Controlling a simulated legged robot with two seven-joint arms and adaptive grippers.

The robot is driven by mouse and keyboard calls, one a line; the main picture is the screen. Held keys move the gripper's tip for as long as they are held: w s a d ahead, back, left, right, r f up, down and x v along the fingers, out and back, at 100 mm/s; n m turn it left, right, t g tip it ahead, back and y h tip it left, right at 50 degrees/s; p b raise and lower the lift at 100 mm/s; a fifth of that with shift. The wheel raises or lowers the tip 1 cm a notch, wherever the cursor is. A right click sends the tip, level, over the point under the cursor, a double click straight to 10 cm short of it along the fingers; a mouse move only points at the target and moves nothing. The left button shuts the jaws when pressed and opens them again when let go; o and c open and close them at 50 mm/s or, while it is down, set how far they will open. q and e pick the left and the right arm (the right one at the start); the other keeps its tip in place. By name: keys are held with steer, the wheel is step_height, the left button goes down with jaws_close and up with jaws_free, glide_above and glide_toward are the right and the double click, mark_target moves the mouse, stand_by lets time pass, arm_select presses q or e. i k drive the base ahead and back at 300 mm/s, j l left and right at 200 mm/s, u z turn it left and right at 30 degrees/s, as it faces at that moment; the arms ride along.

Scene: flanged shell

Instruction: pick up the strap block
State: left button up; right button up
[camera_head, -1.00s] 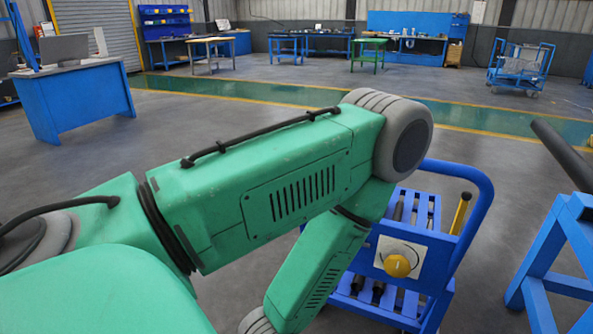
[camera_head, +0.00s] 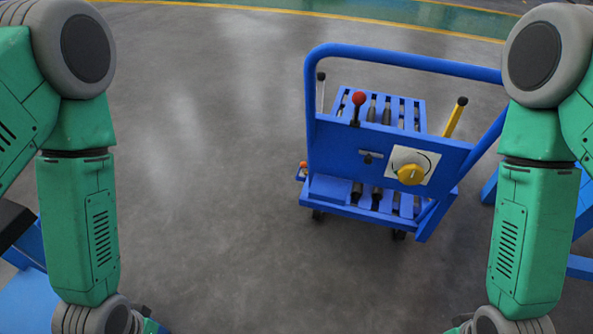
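I cannot make out a strap block in the head view. My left arm comes down the left side and my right arm comes down the right side. Both arms run out of the bottom edge at their grey joints, so neither gripper shows. Whether they are open or shut is hidden.
A blue wheeled cart (camera_head: 335,150) stands right of centre, with a yellow knob (camera_head: 411,174), a red-topped lever (camera_head: 358,99), a yellow handle (camera_head: 454,117) and rollers. Blue frames show partly at both side edges. The grey floor left of the cart is clear.

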mark_target(303, 164)
steer(key=i+j+z, duration=0.4)
steer(key=z, duration=0.15)
steer(key=i+j+z, duration=0.5)
steer(key=j, duration=0.15)
steer(key=i+j+z, duration=0.1)
steer(key=j+z, duration=0.2)
steer(key=i+j+z, duration=0.25)
steer(key=j, duration=0.15)
steer(key=j+z, duration=0.55)
steer(key=j, duration=0.25)
